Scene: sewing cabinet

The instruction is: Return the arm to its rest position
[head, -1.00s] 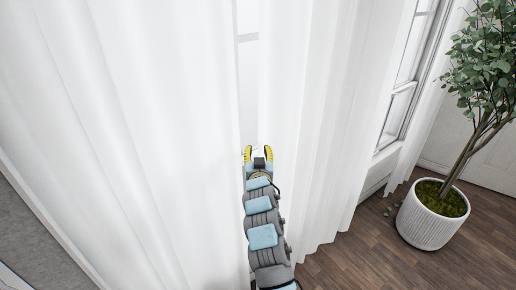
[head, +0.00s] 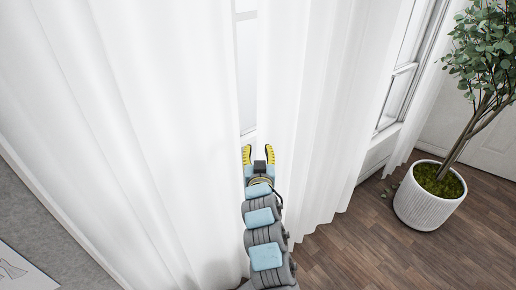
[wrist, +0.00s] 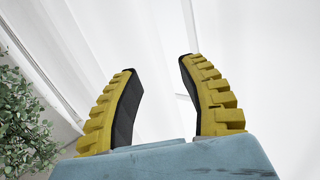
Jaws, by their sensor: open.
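My gripper (head: 258,155) has yellow and black fingers and is open, with nothing between them. In the head view it sits in front of the gap between two white curtains, at the end of my extended grey and blue arm. In the wrist view the two fingers of my gripper (wrist: 158,95) stand well apart against white curtain and window. I cannot tell whether the fingers touch the curtain.
The left curtain (head: 150,120) and right curtain (head: 325,110) hang on both sides of my arm. A potted tree in a white ribbed pot (head: 425,205) stands on the wooden floor (head: 380,250) at right. A window (head: 405,75) is behind the right curtain.

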